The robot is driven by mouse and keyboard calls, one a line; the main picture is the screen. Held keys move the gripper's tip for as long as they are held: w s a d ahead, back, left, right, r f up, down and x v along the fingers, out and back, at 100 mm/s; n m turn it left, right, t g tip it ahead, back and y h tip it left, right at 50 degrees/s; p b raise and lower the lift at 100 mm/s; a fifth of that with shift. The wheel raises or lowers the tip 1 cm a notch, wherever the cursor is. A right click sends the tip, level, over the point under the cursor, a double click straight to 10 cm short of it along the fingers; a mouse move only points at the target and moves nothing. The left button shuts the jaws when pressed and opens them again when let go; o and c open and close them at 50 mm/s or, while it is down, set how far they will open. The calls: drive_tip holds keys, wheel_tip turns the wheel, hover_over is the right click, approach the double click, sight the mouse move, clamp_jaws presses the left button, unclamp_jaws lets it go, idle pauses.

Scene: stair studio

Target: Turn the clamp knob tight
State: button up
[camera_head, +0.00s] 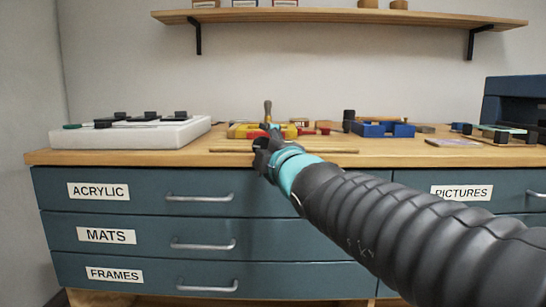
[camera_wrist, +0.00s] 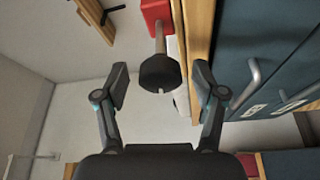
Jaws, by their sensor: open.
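The clamp knob (camera_wrist: 158,72) is dark and round, on the end of a pale rod (camera_wrist: 160,38) that comes out of a red block (camera_wrist: 155,10) in the wrist view. My gripper (camera_wrist: 160,90) is open, with one finger on each side of the knob and a visible gap to each. The knob appears at or just beyond the fingertips. In the head view my gripper (camera_head: 263,152) is at the bench's front edge, before a red and yellow object (camera_head: 262,131). I cannot make out the knob there; my gripper may hide it.
The wooden bench top (camera_head: 370,145) sits over blue drawers with handles (camera_head: 205,244). A white slab (camera_head: 130,135) with dark parts lies at left. A blue tray (camera_head: 383,129) and several small items lie at right. A shelf (camera_head: 340,16) hangs above.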

drive_tip(key=v, duration=1.1)
drive_tip(key=shift+f, duration=0.1)
